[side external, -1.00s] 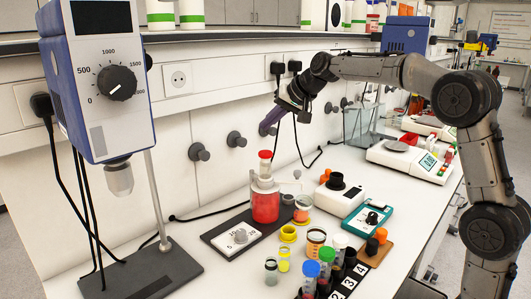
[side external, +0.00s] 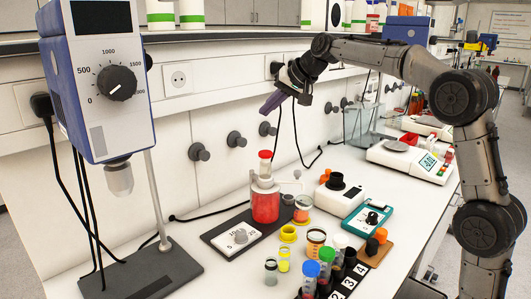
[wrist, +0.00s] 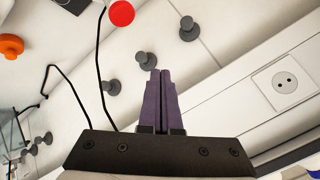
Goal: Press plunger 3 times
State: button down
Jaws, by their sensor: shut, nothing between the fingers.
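The plunger is the red-capped top (side external: 265,155) of a dispenser bottle (side external: 265,204) filled with red liquid, standing upright on a dark base plate. In the wrist view, the red round plunger cap (wrist: 122,13) shows at the top edge, left of my fingers. My gripper (side external: 265,110) is above the plunger and apart from it, with its purple fingers pointing down and to the left. In the wrist view the fingers (wrist: 160,73) are together with nothing held. The bottle body is mostly outside the wrist view.
A dial unit (side external: 239,237) sits on the base plate. Colored-cap vials (side external: 326,262), a white device (side external: 338,194) and a teal device (side external: 367,220) stand to the right. A stirrer stand (side external: 140,274) is at left. Wall knobs (side external: 199,152) and cables lie behind.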

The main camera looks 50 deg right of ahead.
aim_at(265, 152)
jog(key=shift+f, duration=0.15)
jog(key=shift+f, duration=4.3)
jog(key=shift+f, duration=0.1)
jog(key=shift+f, duration=0.3)
jog(key=shift+f, duration=1.2)
jog(key=shift+r, duration=1.5)
jog(key=shift+r, duration=0.1)
jog(key=shift+r, duration=2.5)
